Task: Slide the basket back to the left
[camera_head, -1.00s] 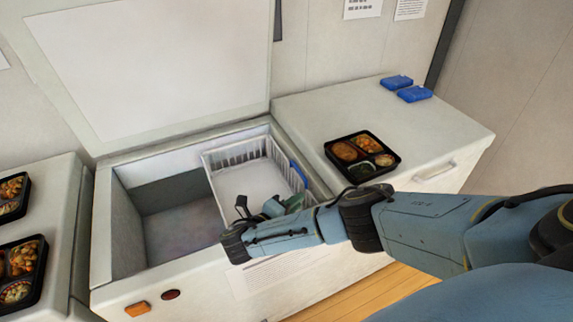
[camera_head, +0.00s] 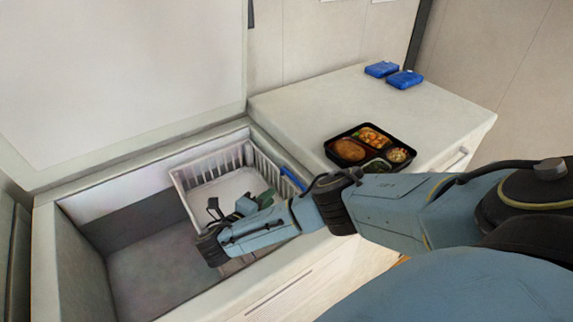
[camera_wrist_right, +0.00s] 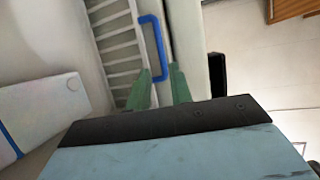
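The white wire basket (camera_head: 180,187) sits at the right end of the open chest freezer, against its right wall. Its blue handle (camera_head: 293,179) is on the right side and also shows in the right wrist view (camera_wrist_right: 153,25). My right gripper (camera_head: 258,201) reaches over the basket from the right, and my forearm hides the basket's near part. In the right wrist view its green fingers (camera_wrist_right: 160,72) are apart, with the lower end of the blue handle appearing between them; contact cannot be told. My left gripper is not in view.
The freezer floor (camera_head: 150,265) left of the basket is bare. The raised lid (camera_head: 120,80) stands behind. On the white counter (camera_head: 300,105) to the right are a black meal tray (camera_head: 345,162) and two blue packs (camera_head: 404,79).

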